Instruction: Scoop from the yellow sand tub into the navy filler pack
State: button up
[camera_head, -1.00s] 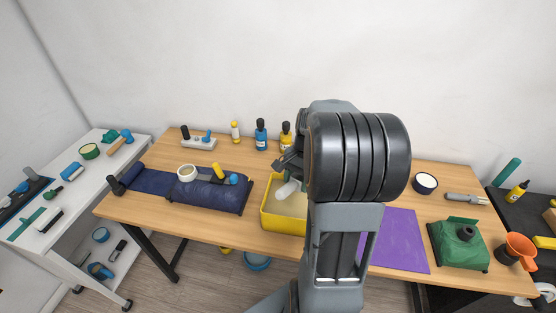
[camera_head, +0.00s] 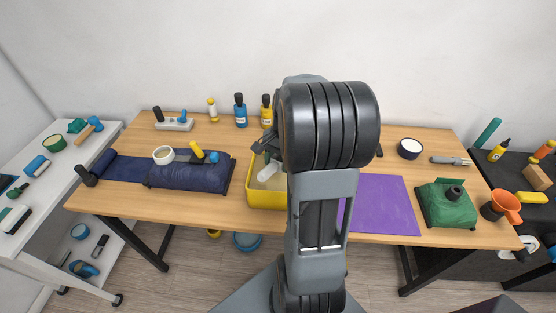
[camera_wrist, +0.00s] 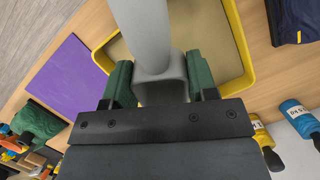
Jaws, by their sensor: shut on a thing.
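The yellow tub (camera_head: 267,207) stands on the wooden table near the middle, with pale sand in it. My gripper (camera_head: 270,148) is over the tub, mostly hidden behind my arm in the head view. In the wrist view my gripper (camera_wrist: 160,85) has green pads shut on a grey scoop (camera_wrist: 148,35). The pale scoop (camera_head: 267,171) reaches down into the tub; whether it holds sand is hidden. The navy pack (camera_head: 190,175) lies left of the tub, apart from it. A navy edge shows in the wrist view (camera_wrist: 295,20).
Bottles (camera_head: 240,112) stand behind the tub. A purple mat (camera_head: 382,205), green pack (camera_head: 447,205) and orange cup (camera_head: 506,207) are right. Bare table lies in front of the navy pack.

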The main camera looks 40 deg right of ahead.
aim_at(279, 159)
jog(key=shift+f+b, duration=2.35)
jog(key=shift+f, duration=1.35)
jog(key=shift+r+t+h+p, duration=0.25)
jog(key=shift+r+h+p, duration=0.3)
jog(key=shift+r+p, duration=1.15)
jog(key=shift+r+t+h+p, duration=0.2)
jog(key=shift+r+h+p, duration=0.4)
jog(key=shift+r, duration=2.05)
jog(key=shift+r+t+h+p, duration=0.25)
jog(key=shift+r+h+p, duration=0.2)
jog(key=shift+r+p, duration=1.3)
jog(key=shift+r+b, duration=0.4)
jog(key=shift+b, duration=0.05)
